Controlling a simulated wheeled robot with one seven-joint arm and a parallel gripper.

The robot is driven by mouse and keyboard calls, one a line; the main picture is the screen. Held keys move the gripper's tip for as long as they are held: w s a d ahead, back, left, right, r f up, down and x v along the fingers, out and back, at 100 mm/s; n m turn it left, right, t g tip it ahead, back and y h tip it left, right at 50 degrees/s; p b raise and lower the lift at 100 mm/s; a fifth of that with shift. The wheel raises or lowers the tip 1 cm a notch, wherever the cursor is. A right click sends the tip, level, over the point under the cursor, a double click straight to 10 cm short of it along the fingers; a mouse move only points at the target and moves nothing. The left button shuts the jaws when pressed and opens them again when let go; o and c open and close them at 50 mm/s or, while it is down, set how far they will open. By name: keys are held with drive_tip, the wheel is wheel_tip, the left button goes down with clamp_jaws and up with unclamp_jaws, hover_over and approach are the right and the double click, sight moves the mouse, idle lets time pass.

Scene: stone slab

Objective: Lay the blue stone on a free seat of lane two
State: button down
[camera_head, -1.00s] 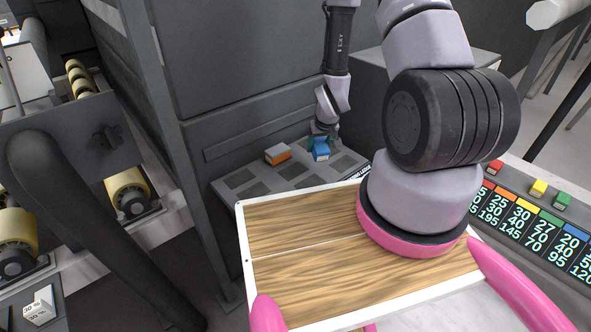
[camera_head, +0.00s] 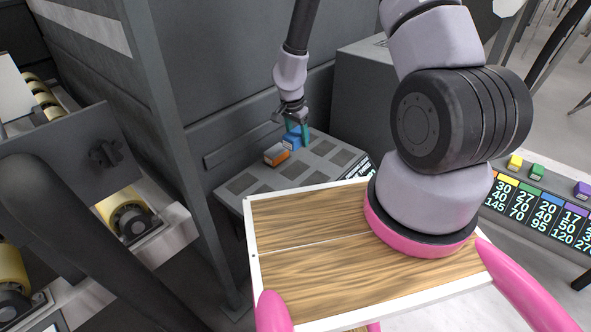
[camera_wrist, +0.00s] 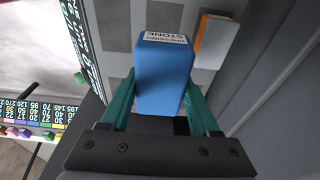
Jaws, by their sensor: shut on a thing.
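The blue stone (camera_head: 291,140) is a small block with a white label on one face, which reads "STONE" in the wrist view (camera_wrist: 163,75). My gripper (camera_head: 298,128) is shut on it, with one teal finger on each side. The stone is over the grey slab (camera_head: 240,183), which has several dark square seats in rows. I cannot tell whether the stone touches the slab.
A wooden tray with a white rim (camera_head: 255,232) is in front of the slab. A grey wall panel (camera_head: 215,95) rises behind the slab. A price board (camera_head: 535,205) with coloured blocks stands at the right. Several slab seats right of the gripper are bare.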

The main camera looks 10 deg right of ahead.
sight(299, 169)
wheel_tip(299, 169, down, 10)
drive_tip(key=shift+a+r, duration=0.1)
idle(0.4)
drive_tip(key=shift+f, duration=0.3)
drive_tip(key=shift+f, duration=0.3)
drive_tip(key=shift+c, duration=0.6)
unclamp_jaws()
drive_tip(key=shift+s+f, duration=0.1)
drive_tip(key=shift+s, duration=0.05)
drive_tip(key=shift+s, duration=0.15)
